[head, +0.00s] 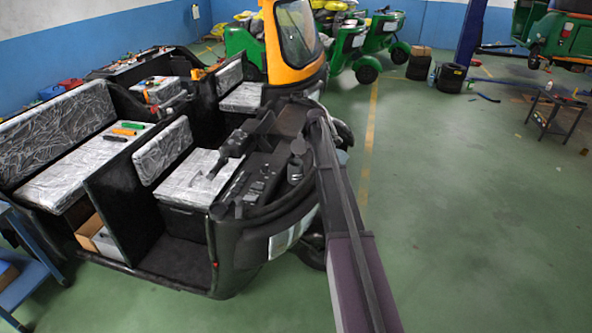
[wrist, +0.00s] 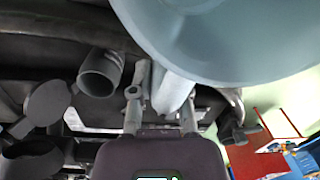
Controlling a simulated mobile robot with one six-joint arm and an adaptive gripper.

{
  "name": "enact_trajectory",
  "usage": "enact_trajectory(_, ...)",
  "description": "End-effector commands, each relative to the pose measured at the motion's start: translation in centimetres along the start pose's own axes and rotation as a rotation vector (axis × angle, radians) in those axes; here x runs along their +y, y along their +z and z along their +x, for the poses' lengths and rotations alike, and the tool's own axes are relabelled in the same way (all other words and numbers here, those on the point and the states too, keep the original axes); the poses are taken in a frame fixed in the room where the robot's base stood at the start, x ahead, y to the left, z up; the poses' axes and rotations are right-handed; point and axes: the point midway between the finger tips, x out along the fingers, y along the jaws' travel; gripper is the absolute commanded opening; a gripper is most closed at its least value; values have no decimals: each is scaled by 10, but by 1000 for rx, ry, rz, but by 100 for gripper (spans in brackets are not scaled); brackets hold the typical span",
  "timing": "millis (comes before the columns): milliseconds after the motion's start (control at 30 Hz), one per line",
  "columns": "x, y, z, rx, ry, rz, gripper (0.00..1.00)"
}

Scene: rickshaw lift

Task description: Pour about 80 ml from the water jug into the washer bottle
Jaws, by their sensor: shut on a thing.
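In the wrist view my gripper (wrist: 161,115) is shut on the pale handle (wrist: 172,90) of a large blue-grey round vessel, which I take to be the water jug (wrist: 230,40). The jug fills the upper right. Its contents, spout and tilt cannot be told. Left of the fingers is a grey open-mouthed neck (wrist: 100,72) with a round flap or cap (wrist: 47,102) beside it. It may belong to the washer bottle, whose body I cannot make out. The jug is apart from this neck in the picture.
The black rickshaw body (head: 240,245) with foil-covered seats (head: 75,165) stands at left, several tools on one seat. A yellow windshield frame (head: 292,60) rises behind. Red shelving (wrist: 265,150) shows in the wrist view. Open green floor (head: 470,230) lies to the right.

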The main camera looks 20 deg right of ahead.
Motion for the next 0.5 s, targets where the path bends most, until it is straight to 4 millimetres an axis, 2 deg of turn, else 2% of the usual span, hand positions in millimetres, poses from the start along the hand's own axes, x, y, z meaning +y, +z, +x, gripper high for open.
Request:
enact_trajectory(33, 0, 0, 11, 0, 0, 0, 0)
enact_trajectory(500, 2, -2, 60, 0, 0, 1, 0)
